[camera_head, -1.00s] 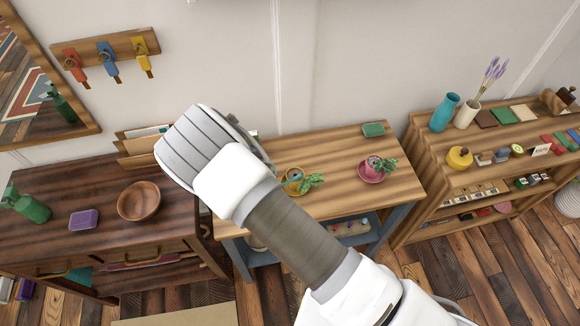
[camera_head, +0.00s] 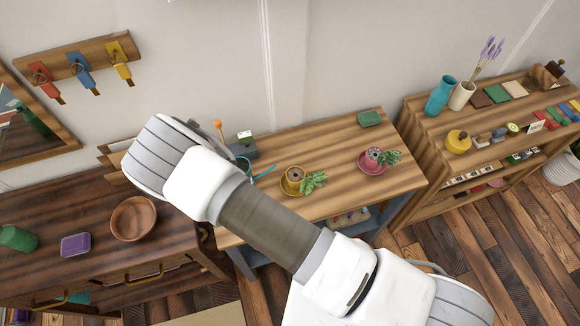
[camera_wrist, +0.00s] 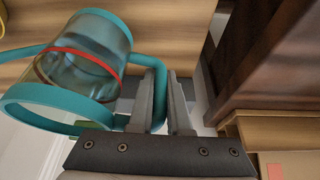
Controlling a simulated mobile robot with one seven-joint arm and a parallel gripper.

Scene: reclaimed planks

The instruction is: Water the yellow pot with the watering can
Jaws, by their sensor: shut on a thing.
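The watering can (camera_wrist: 85,55) is see-through with teal rims and a red ring. My gripper (camera_wrist: 164,85) is shut on its teal handle in the wrist view. The can's thin teal spout (camera_head: 265,171) shows past my arm in the head view, left of the yellow pot and apart from it in the picture. The yellow pot (camera_head: 292,176) stands on a yellow saucer on the middle wooden bench (camera_head: 340,148), with a leafy plant (camera_head: 313,180) leaning out to its right. My gripper and most of the can are hidden behind my arm in the head view.
A pink pot (camera_head: 372,156) with a plant stands to the right on the same bench. A dark cabinet (camera_head: 100,260) with a wooden bowl (camera_head: 134,218) is at left, a shelf (camera_head: 415,112) at right.

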